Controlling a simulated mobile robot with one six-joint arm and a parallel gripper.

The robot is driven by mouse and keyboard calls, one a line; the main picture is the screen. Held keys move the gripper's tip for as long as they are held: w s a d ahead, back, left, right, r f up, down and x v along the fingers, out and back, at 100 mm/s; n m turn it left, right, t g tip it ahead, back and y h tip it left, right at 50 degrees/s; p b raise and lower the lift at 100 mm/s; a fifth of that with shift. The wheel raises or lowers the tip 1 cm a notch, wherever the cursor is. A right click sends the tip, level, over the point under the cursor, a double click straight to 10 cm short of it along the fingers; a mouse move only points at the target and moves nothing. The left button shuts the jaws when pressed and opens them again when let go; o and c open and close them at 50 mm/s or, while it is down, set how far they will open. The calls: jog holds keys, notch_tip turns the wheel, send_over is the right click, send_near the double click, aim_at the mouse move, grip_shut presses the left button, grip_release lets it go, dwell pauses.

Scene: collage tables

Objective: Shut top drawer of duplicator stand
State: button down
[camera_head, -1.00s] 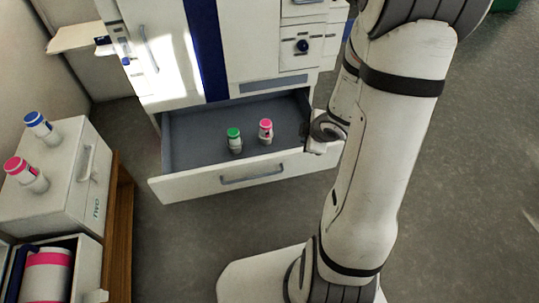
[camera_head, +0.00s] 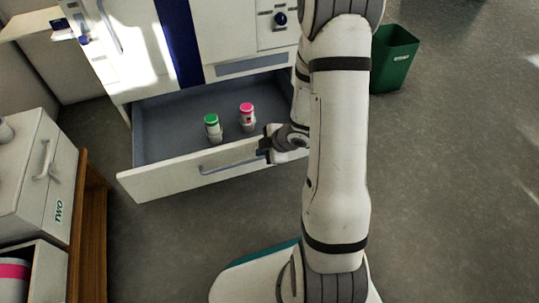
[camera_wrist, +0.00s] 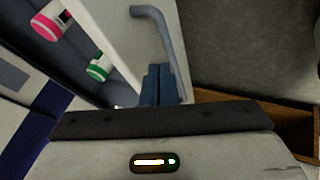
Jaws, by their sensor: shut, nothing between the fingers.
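The duplicator stand is the white cabinet (camera_head: 140,50) with a blue stripe. Its drawer (camera_head: 160,184) stands pulled out, with a white front and grey inside. A green-capped bottle (camera_head: 212,127) and a pink-capped bottle (camera_head: 247,118) stand upright in it. My gripper (camera_head: 264,150) is shut and empty, at the drawer front near the right end of its grey handle (camera_head: 225,164). In the wrist view the blue fingertips (camera_wrist: 158,84) are together beside the handle (camera_wrist: 172,45) and over the white drawer front (camera_wrist: 125,45). I cannot tell whether they touch it.
A white box marked TWO (camera_head: 28,190) stands on a wooden stand (camera_head: 93,230) at the left. An open box below holds a pink-banded container (camera_head: 15,270). A green bin (camera_head: 394,60) stands at the back right. The floor in front of the drawer is clear.

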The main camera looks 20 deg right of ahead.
aim_at(251, 147)
jog(key=shift+w+r, duration=0.2)
jog(key=shift+w, duration=1.3)
